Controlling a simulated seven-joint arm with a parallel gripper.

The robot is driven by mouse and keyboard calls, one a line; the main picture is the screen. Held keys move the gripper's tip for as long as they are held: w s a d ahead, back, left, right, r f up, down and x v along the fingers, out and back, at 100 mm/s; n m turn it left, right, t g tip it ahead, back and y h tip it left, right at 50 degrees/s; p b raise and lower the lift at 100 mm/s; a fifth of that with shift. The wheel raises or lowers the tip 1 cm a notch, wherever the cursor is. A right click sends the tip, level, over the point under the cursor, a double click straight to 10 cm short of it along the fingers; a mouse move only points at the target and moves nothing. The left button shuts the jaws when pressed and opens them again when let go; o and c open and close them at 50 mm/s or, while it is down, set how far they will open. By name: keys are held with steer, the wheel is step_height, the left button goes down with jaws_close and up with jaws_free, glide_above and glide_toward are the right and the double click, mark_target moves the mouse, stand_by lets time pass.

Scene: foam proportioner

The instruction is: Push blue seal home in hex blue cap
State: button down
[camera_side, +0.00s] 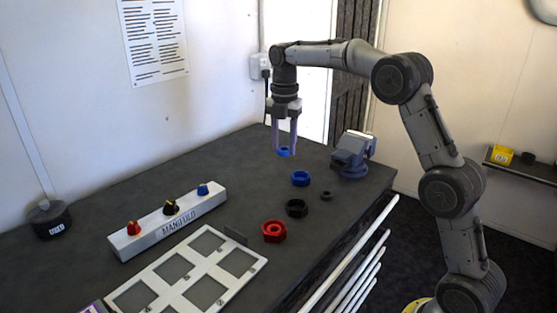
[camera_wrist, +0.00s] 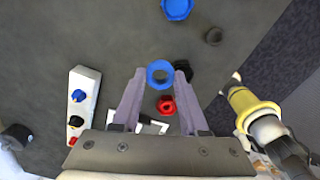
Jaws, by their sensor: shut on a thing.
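My gripper (camera_side: 284,146) is shut on the blue seal (camera_side: 285,153), a small blue ring, and holds it above the table. In the wrist view the blue seal (camera_wrist: 151,70) sits between the tips of my gripper (camera_wrist: 161,72), its hole facing the camera. The hex blue cap (camera_side: 300,179) lies on the dark table, below and apart from the seal in the side view. In the wrist view the hex blue cap (camera_wrist: 177,9) is at the top edge, partly cut off.
A black hex cap (camera_side: 297,208), a red hex cap (camera_side: 273,231) and a small dark ring (camera_side: 326,196) lie near the blue cap. A blue vise (camera_side: 352,154) stands behind at right. A white manifold block (camera_side: 168,221) and a panelled tray (camera_side: 164,296) are at left.

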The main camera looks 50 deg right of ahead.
steer(key=d+f+m, duration=0.2)
steer(key=d+f, duration=0.2)
steer(key=d, duration=0.5)
steer(key=shift+w+f, duration=0.15)
steer(key=shift+f, duration=1.55)
steer(key=shift+w+f, duration=0.15)
steer(key=shift+f, duration=1.55)
steer(key=shift+c, duration=0.2)
jaws_free()
steer(key=shift+r, duration=0.1)
steer(key=shift+r, duration=2.9)
